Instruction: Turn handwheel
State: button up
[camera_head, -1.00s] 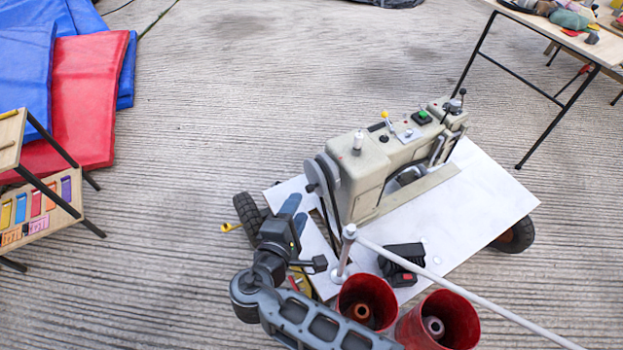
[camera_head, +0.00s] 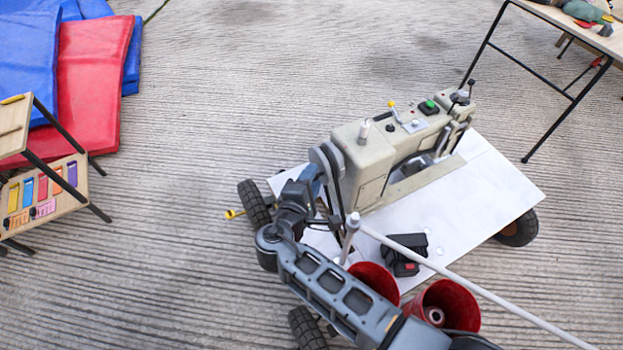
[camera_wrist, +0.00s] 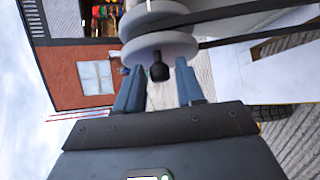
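The cream sewing machine (camera_head: 385,155) stands on a white tabletop, with its grey handwheel (camera_head: 326,160) at its left end. In the wrist view the handwheel (camera_wrist: 158,47) shows as pale stacked discs, with a dark round knob (camera_wrist: 159,73) sticking out toward me. My gripper (camera_wrist: 160,82) is open. Its two blue fingers point at the wheel, one on each side of the knob as seen from the wrist. I cannot tell whether a finger touches it. In the head view my gripper (camera_head: 312,182) is beside the wheel, and my arm partly hides this area.
A dark belt runs by the wheel. A thin pale rod (camera_head: 470,285) crosses in front of the tabletop (camera_head: 480,200). Two red cone-shaped holders (camera_head: 445,300) and a black box (camera_head: 405,250) are close to my arm. A wooden shelf (camera_head: 45,205) stands at left.

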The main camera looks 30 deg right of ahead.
grip_shut()
jog(key=shift+r, duration=0.1)
jog(key=shift+w+r+n+g+y+p, duration=0.35)
jog(key=shift+w+n+g+p, duration=0.5)
jog(key=shift+g+p, duration=0.65)
jog(key=shift+w+r+n+g+y+p, duration=0.25)
jog(key=shift+w+r+n+g+p, duration=0.25)
jog(key=shift+n+g+p, duration=1)
jog(key=shift+w+r+n+g+y+p, duration=0.35)
jog(key=shift+w+n+g+p, duration=0.5)
jog(key=shift+g, duration=1.15)
jog(key=shift+s, duration=0.15)
